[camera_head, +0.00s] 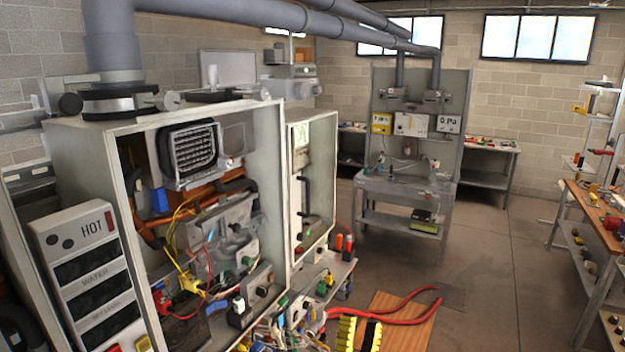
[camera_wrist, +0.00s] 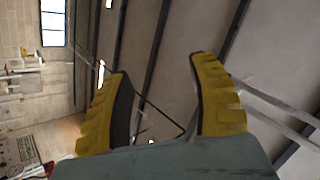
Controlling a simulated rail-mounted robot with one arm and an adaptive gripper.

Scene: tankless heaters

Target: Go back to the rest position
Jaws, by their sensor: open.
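My gripper (camera_wrist: 158,68) shows in the wrist view with its two yellow, ridged fingers spread wide apart. The gap between them is empty and nothing is held. The same yellow and black fingers (camera_head: 359,328) show at the bottom edge of the head view, in front of a wooden board on the floor. They are to the right of the open heater cabinet (camera_head: 262,190) and apart from it. The wrist view looks up at the ceiling beams and tilts sideways. The rest of my arm is hidden below the head view.
The cabinet holds wires and valves; its HOT panel (camera_head: 88,270) is at the left. Red hoses (camera_head: 410,312) lie on the wooden board (camera_head: 395,338). A metal workbench (camera_head: 405,190) stands behind, a wooden-topped shelf (camera_head: 596,215) at right. The floor (camera_head: 490,290) between is clear.

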